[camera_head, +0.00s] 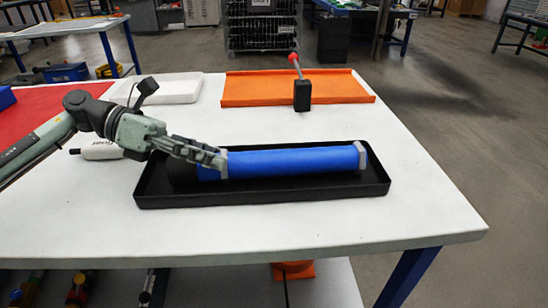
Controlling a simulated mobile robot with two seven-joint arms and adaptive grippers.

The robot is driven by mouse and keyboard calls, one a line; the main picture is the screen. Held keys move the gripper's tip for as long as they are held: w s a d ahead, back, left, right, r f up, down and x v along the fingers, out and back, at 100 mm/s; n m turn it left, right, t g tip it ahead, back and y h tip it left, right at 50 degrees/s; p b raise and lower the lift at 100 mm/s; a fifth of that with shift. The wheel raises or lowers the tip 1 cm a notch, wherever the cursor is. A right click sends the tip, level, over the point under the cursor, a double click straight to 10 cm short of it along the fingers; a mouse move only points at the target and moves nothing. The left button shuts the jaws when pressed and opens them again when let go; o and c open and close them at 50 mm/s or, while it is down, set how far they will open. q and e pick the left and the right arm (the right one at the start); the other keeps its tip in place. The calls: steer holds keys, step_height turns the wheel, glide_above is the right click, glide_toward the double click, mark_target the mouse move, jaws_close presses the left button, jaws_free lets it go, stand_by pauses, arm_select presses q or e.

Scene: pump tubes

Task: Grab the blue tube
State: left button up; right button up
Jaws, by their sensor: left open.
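The blue tube (290,162) lies lengthwise in a black tray (260,200) on the white table, with a grey collar at each end. My left gripper (218,160) reaches in from the left, over the tray's left part. Its fingers are open and close to the tube's left end and grey collar. From this view I cannot tell whether they touch it. My arm hides part of the tray's left back corner. My right gripper does not show.
An orange tray (335,90) with a black block and red-tipped lever (301,90) stands at the back. A white tray (170,88) and a red mat (45,110) are at the back left. A white bottle (98,151) lies left of the black tray. The table's right front is clear.

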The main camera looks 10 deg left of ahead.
arm_select(q)
steer(key=shift+d+f, duration=0.1)
steer(key=shift+d, duration=0.2)
steer(key=shift+c, duration=0.6)
steer(key=c, duration=1.1)
